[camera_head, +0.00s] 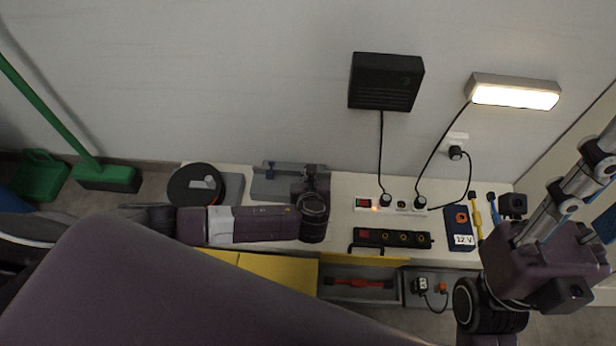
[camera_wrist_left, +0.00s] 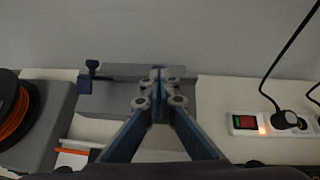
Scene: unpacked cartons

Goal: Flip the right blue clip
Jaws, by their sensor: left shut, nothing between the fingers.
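A grey fixture (camera_head: 262,187) stands at the back of the bench, left of centre, and also shows in the left wrist view (camera_wrist_left: 120,88). Its left blue clip (camera_head: 270,167) stands upright, clear of my gripper; it also shows in the left wrist view (camera_wrist_left: 91,72). My left gripper (camera_head: 311,172) is at the fixture's right part, its fingers together and empty in the left wrist view (camera_wrist_left: 159,78). The fingers cover the place of the right blue clip, so I cannot make out its position. My right arm is at the right; its gripper fingers do not show.
A dark spool (camera_head: 190,186) lies left of the fixture. A power strip with a red switch (camera_head: 364,204) and plugs is to the right, with a black switch panel (camera_head: 400,238) before it. A 12 V box (camera_head: 459,240) is further right. The wall rises close behind.

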